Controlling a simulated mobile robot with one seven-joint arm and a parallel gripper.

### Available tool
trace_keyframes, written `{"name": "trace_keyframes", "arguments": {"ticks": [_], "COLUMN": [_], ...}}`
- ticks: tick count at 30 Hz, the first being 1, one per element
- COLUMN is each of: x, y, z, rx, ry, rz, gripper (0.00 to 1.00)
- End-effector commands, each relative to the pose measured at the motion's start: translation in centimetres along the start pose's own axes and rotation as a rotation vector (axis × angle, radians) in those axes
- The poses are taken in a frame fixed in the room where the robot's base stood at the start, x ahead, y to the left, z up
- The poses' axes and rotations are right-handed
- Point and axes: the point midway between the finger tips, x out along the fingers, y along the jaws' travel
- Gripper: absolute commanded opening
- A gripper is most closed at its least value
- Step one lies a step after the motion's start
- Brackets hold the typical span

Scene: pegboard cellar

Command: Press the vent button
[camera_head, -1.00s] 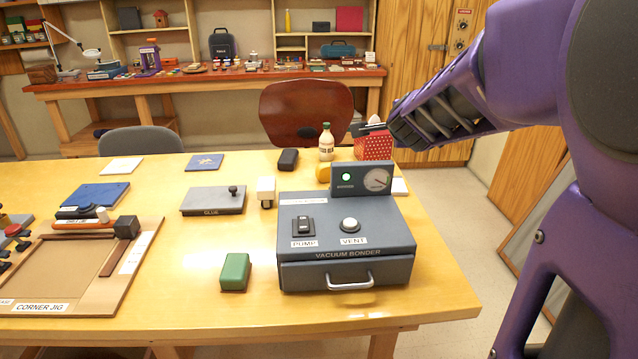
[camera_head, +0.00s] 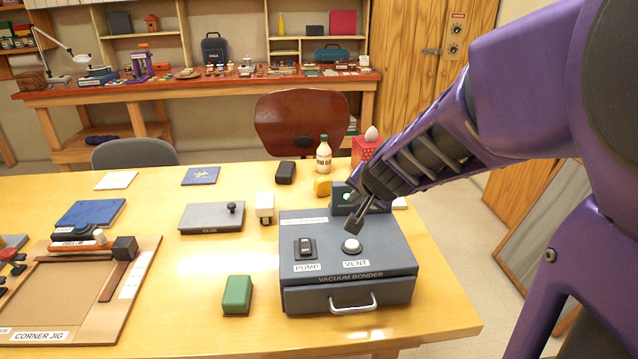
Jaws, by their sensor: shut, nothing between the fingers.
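The vacuum bonder (camera_head: 318,250) is a blue-grey box near the right end of the yellow table. Its vent button (camera_head: 352,246) is a round white knob on the top, above the VENT label. The black pump switch (camera_head: 305,247) sits to its left. My gripper (camera_head: 352,229) is shut and empty. Its tips point down and appear just above and behind the vent button; I cannot tell whether they touch it. My gripper and wrist cover most of the gauge panel at the back of the bonder, and a green light (camera_head: 346,197) still shows there.
A green block (camera_head: 237,295) lies left of the bonder. A bottle (camera_head: 323,155), a yellow item (camera_head: 322,187) and a red dotted box (camera_head: 366,150) stand behind the bonder.

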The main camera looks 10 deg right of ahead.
Motion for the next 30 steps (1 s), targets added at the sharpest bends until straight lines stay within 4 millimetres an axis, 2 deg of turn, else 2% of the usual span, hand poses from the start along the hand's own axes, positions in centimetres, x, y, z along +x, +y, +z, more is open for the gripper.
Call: {"name": "trace_keyframes", "arguments": {"ticks": [17,30], "x": [0.6,4.7], "y": [0.5,3.4], "z": [0.6,3.5], "rx": [-0.006,-0.006], "ry": [-0.003,-0.003], "rz": [0.000,-0.001], "gripper": [0.00,0.00]}}
